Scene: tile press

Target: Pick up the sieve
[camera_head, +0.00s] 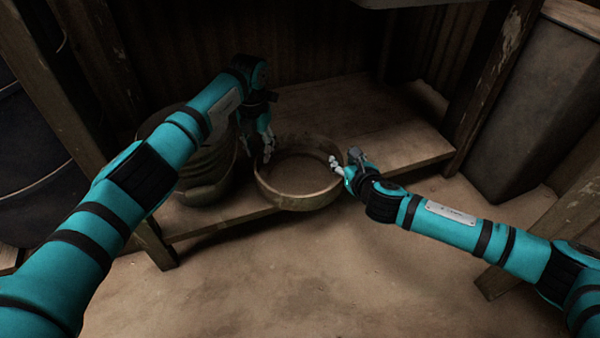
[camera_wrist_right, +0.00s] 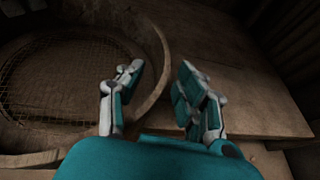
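The sieve (camera_head: 298,200) is a round, shallow wooden ring. It lies on or just above the low wooden bench and reaches past its front edge. The right wrist view shows its rim (camera_wrist_right: 153,97) and wire mesh (camera_wrist_right: 65,85). My left gripper (camera_head: 264,149) is at the sieve's left rim; whether its fingers touch the rim is too dark to tell. My right gripper (camera_head: 345,166) is at the right rim. In the right wrist view its fingers (camera_wrist_right: 160,75) are apart, with the rim reaching into the gap between them.
The low wooden bench (camera_head: 400,140) is bare to the right of the sieve. A stack of round vessels (camera_head: 207,185) stands close on the left, partly behind my left arm. A tall dark bin (camera_head: 530,100) stands at the right. The floor (camera_head: 300,280) in front is clear.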

